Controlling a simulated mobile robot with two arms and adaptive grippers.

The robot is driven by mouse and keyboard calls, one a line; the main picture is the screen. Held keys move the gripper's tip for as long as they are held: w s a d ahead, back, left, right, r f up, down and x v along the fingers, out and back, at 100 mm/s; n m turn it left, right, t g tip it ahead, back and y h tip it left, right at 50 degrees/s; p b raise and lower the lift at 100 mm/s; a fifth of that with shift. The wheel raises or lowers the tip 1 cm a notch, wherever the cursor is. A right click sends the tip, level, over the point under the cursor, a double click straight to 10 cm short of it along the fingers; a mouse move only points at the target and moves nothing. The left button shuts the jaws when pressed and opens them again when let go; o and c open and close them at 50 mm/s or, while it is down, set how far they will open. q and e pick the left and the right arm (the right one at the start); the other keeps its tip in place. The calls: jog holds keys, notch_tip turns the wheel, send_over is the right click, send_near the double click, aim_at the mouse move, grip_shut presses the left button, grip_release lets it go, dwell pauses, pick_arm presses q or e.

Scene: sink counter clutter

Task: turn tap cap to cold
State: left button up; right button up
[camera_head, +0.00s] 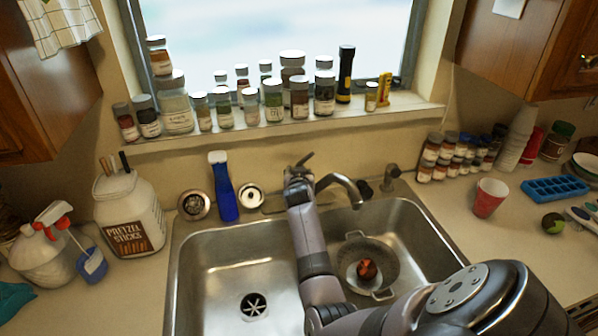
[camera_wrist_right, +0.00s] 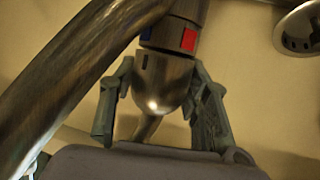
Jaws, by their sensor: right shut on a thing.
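The metal tap stands behind the sink; its cap with a lever (camera_head: 303,158) shows just beyond my right gripper (camera_head: 298,177) in the head view. In the right wrist view my right gripper (camera_wrist_right: 161,76) has a finger on each side of the rounded cap (camera_wrist_right: 166,92) and is shut on it. The tap's collar above bears a blue mark (camera_wrist_right: 147,33) at left and a red mark (camera_wrist_right: 189,39) at right. A small dark notch (camera_wrist_right: 145,62) on the cap lies roughly in line with the blue mark. My left gripper is not in view.
A blue bottle (camera_head: 224,190) stands left of the tap, a small fixture (camera_head: 390,176) right. Jars line the windowsill (camera_head: 250,135).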

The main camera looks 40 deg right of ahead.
jog(key=shift+r, duration=0.15)
jog(key=o, duration=1.2)
jog(key=shift+c, duration=0.2)
notch_tip(320, 180, up, 10)
jog(key=shift+f, duration=0.1)
